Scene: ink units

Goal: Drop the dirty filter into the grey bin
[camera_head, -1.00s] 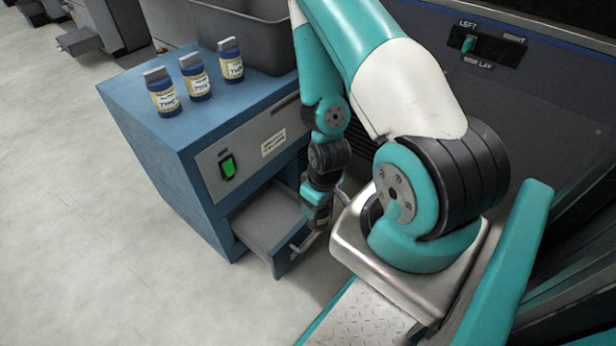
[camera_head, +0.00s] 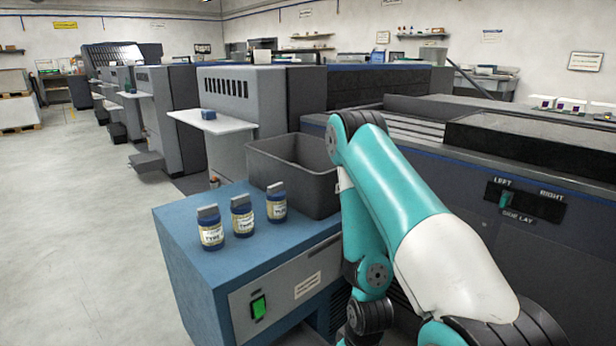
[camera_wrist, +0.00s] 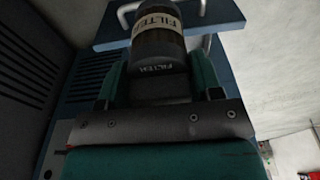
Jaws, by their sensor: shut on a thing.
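The filter (camera_wrist: 156,42) is a dark cylinder with a white band lettered FILTER, in the wrist view at top centre. My gripper (camera_wrist: 160,72) is shut on it, with a teal finger on each side. How dirty the filter is, I cannot tell. In the head view, my gripper and the filter are below the picture's lower edge. The grey bin (camera_head: 285,183) stands open-topped on the blue cabinet (camera_head: 190,258), left of my arm. Its floor is hidden.
Several blue bottles, among them the left one (camera_head: 210,230), stand on the cabinet in front of the bin. Grey machines line the back; the floor (camera_head: 90,230) at left is clear.

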